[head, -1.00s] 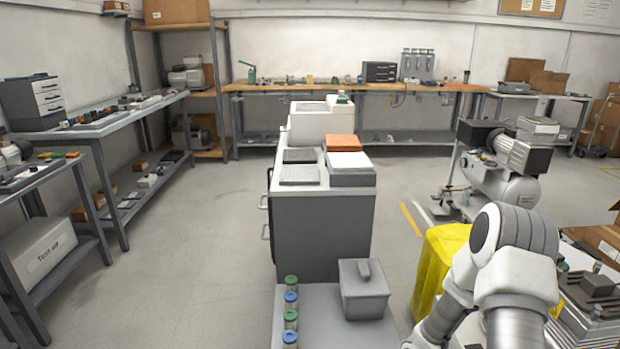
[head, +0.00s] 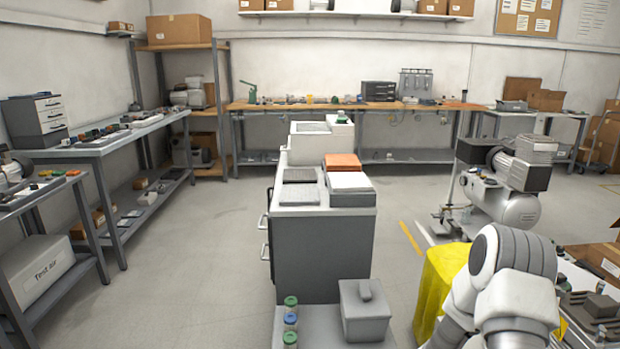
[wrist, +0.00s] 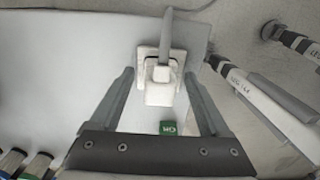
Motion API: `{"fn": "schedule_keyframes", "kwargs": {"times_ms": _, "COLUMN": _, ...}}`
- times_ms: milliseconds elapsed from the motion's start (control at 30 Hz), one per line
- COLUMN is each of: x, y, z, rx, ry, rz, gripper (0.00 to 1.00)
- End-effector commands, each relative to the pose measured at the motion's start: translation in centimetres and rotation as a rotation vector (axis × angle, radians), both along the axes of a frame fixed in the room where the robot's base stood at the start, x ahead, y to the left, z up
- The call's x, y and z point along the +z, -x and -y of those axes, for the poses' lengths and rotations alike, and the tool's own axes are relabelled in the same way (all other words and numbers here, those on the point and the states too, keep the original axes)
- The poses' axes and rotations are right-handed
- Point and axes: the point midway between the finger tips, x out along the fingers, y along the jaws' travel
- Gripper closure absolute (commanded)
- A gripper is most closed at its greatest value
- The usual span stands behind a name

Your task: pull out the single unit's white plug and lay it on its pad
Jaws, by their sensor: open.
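In the wrist view a white plug (wrist: 161,83) sits at a square white base on a pale flat panel (wrist: 90,60). My gripper (wrist: 159,77) is open, with one finger on each side of the plug and a gap on both sides. A small green label (wrist: 168,128) shows on the panel between the fingers. My gripper is outside the head view. I cannot make out which pad belongs to the plug.
In the wrist view, striped white hoses or rods (wrist: 265,90) lie right of the gripper, and capped jars (wrist: 25,162) stand lower left. In the head view, a grey cabinet (head: 320,250) stands mid-floor, a yellow cover (head: 440,285) beside my arm, and a compressor (head: 505,200) behind. Floor left is clear.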

Motion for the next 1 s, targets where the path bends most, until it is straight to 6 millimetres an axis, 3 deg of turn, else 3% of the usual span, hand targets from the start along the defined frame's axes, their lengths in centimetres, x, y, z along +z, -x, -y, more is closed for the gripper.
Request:
{"fn": "schedule_keyframes", "kwargs": {"times_ms": 167, "x": -0.01, "y": -0.01, "z": 0.0, "rx": 0.0, "ry": 0.0, "rz": 0.0, "gripper": 0.2}}
{"fn": "schedule_keyframes", "kwargs": {"times_ms": 600, "x": -0.01, "y": -0.01, "z": -0.01, "rx": 0.0, "ry": 0.0, "rz": 0.0, "gripper": 0.99}}
{"fn": "schedule_keyframes", "kwargs": {"times_ms": 1000, "x": 0.21, "y": -0.02, "z": -0.01, "rx": 0.0, "ry": 0.0, "rz": 0.0, "gripper": 1.0}}
